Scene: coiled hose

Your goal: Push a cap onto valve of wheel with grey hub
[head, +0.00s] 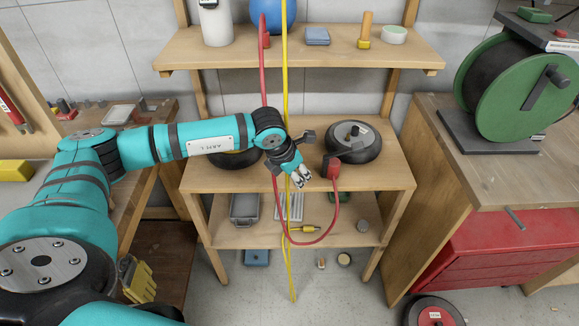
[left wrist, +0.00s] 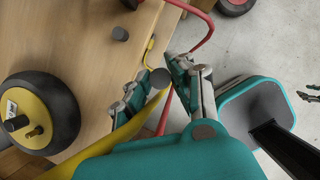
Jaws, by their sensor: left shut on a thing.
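The wheel with the grey hub (head: 353,142) lies flat on the middle shelf, right of my left gripper. It does not show in the left wrist view. My left gripper (head: 300,178) hangs at the front edge of that shelf, apart from this wheel. In the left wrist view its fingers (left wrist: 162,88) are shut on a small dark round cap (left wrist: 160,78). A second wheel, with a yellow hub (left wrist: 22,122), lies on wood at left there; my arm mostly covers it in the head view. The grey-hub wheel's valve is too small to make out. I cannot identify my right gripper clearly.
A red hose (head: 337,205) and a yellow hose (head: 285,90) hang close by my left gripper. A dark cylinder (left wrist: 120,35) stands on wood. A green reel (head: 515,85) stands on the right bench.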

